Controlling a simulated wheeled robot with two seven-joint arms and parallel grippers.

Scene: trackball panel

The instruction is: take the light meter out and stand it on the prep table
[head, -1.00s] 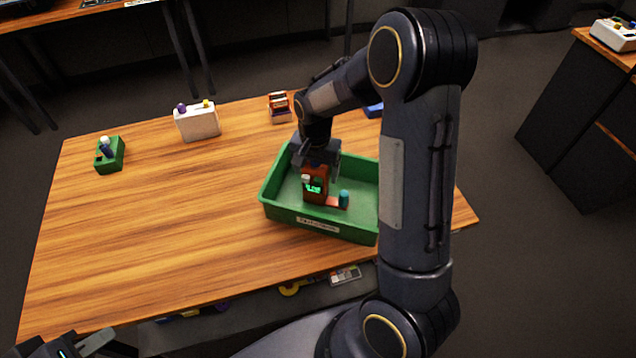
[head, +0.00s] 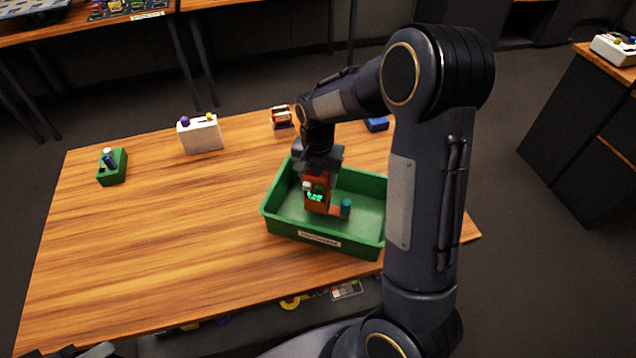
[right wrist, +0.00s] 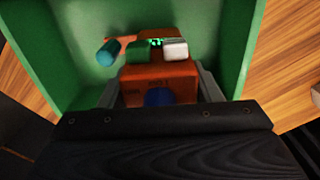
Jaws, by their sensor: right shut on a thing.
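The light meter (head: 317,193), an orange-red block with a lit green display, a pale knob and a teal-capped piece on a low arm, is upright inside the green tray (head: 272,228). My right gripper (head: 319,168) comes down from above and is shut on its upper part. In the right wrist view the meter's orange top (right wrist: 158,82) sits between the fingers, with the display and teal cap beyond. Whether its underside touches the tray floor cannot be told. The prep table cannot be singled out by name. Only a sliver of my left gripper (head: 85,351) shows at the bottom left.
The tray stands on a wooden table (head: 160,250). A green box with a knob (head: 113,168), a white box with purple and yellow knobs (head: 201,136), a small orange-brown item (head: 282,120) and a blue item (head: 377,124) lie along its back. The left and middle are clear.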

